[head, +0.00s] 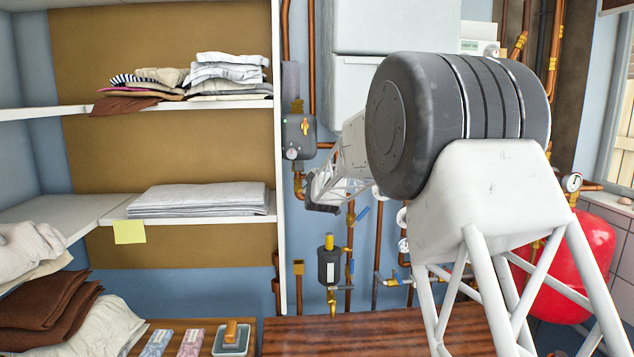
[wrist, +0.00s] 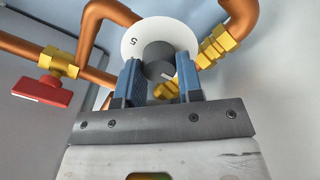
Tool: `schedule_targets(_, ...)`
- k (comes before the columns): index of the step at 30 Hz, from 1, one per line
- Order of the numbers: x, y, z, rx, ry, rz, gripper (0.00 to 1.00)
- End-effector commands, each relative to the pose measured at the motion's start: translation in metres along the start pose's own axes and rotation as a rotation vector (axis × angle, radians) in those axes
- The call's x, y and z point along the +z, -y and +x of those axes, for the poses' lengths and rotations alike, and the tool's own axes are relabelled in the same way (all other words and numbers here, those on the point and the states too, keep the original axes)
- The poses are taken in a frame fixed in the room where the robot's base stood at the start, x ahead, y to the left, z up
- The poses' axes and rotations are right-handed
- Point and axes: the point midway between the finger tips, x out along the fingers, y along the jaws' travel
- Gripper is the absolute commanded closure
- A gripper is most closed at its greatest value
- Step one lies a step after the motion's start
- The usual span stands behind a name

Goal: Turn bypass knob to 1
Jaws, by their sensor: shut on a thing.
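The bypass knob is a grey round knob (wrist: 157,52) in front of a white dial disc (wrist: 182,30) in the wrist view. A tilted 5 shows on the left of the disc; no other number is readable. A short white mark shows on the knob's lower right. My gripper (wrist: 160,82) has its two blue fingers on either side of the knob, shut on it. The lower part of the dial is hidden behind the knob and fingers. In the head view my arm reaches toward the piped wall, and I cannot make out the knob there.
Copper pipes (wrist: 100,22) with brass fittings (wrist: 215,46) run close around the dial. A red valve handle (wrist: 42,92) is at left in the wrist view. The head view shows a shelf unit (head: 278,150) with folded linen left of my arm and a red tank (head: 570,285) at right.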

Motion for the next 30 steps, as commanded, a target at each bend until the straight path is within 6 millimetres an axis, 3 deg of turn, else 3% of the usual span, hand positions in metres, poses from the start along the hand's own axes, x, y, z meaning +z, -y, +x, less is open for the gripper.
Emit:
schedule_targets(12, -0.0001, -0.0003, 0.0, 0.0, 0.0, -0.012, 0.9)
schedule_targets(13, -0.0001, -0.0003, 0.0, 0.0, 0.0, -0.012, 0.65)
schedule_targets(18, -0.0001, -0.0002, 0.0, 0.0, 0.0, -0.011, 0.4)
schedule_targets(30, -0.0001, -0.0001, -0.0019, 0.0, 0.0, -0.011, 0.4)
